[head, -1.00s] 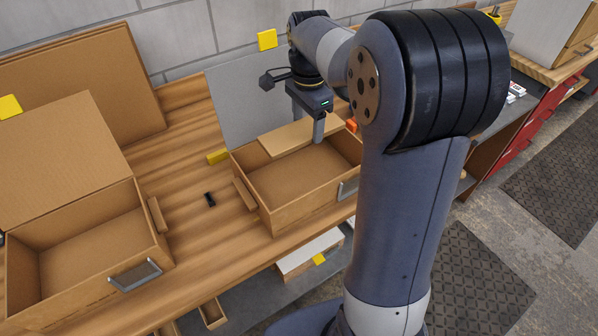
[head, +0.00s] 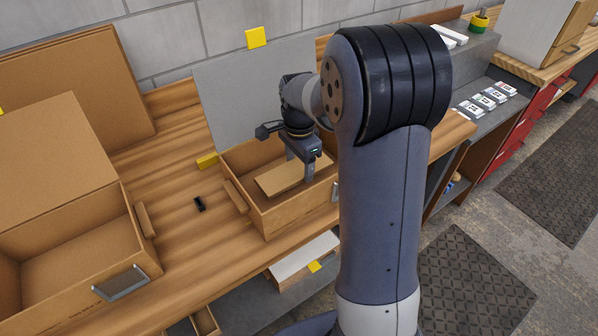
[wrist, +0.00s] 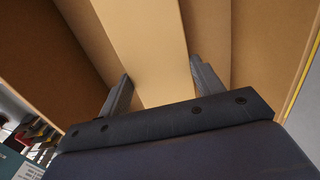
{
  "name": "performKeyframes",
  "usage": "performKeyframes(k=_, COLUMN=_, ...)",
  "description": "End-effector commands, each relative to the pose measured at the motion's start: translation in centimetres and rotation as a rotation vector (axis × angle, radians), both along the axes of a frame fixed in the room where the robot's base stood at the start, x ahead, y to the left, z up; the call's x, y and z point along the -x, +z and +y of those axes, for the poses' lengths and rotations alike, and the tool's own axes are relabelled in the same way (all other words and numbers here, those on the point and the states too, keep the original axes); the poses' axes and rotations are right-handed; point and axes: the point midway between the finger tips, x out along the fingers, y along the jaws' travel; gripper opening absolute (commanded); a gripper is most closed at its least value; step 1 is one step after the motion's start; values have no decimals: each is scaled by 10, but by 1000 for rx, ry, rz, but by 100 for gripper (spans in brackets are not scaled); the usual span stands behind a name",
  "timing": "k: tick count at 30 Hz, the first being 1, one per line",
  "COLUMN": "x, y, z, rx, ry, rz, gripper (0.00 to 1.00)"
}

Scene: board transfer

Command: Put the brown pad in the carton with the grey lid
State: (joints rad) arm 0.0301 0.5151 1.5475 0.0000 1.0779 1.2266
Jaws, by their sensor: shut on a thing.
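The brown pad (head: 272,183) is a flat tan slab. It is inside the open carton with the grey lid (head: 285,217), below the rim level; I cannot tell if it touches the floor. The grey lid (head: 235,95) stands raised behind the carton. My gripper (head: 300,172) reaches down into this carton and is shut on the pad. In the wrist view the pad (wrist: 145,35) runs between the two fingers of my gripper (wrist: 160,78), with brown carton walls around it.
Another open carton (head: 75,250) with a brown lid stands at the left. A small black object (head: 199,204) lies on the wooden bench (head: 175,190) between the cartons. Yellow tags are on the wall and near the carton. Small labelled cards (head: 485,100) lie at the right.

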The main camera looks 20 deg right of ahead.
Motion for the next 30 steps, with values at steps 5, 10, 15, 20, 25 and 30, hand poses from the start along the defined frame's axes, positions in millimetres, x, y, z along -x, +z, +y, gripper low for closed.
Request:
performKeyframes(k=5, x=1, y=-26, z=0, rx=-1, ry=0, rz=4, gripper=41)
performKeyframes(k=10, x=1, y=-33, z=0, rx=0, ry=0, rz=2, gripper=41)
performKeyframes(k=15, x=0, y=-33, z=0, rx=0, ry=0, rz=1, gripper=41)
performKeyframes(k=20, x=0, y=-36, z=0, rx=0, ry=0, rz=1, gripper=66)
performKeyframes(k=25, x=0, y=-36, z=0, rx=0, ry=0, rz=1, gripper=80)
performKeyframes(k=30, x=0, y=-36, z=0, rx=0, ry=0, rz=1, gripper=84)
